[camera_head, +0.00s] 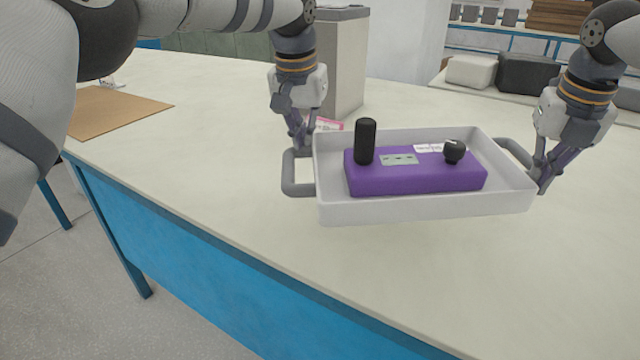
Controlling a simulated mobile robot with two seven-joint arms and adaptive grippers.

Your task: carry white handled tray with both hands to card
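The white tray (425,208) has a grey handle at each end and seems held a little above the table, about level. In it lies a purple block (415,180) with a black cylinder (365,142) and a small black knob-like object (454,151) on or by it. My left gripper (302,146) is closed around the left handle (298,187). My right gripper (541,178) is closed at the right handle (514,153), its fingertips partly hidden. A flat brown card (115,112) lies at the table's left end, well away from the tray.
The pale table (230,165) is clear between tray and card. A grey box-like column (342,65) stands behind my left gripper, with a pink-and-white item (328,124) near its foot. A small stand (110,82) is behind the card. Dark and white bins (527,73) sit on a back bench.

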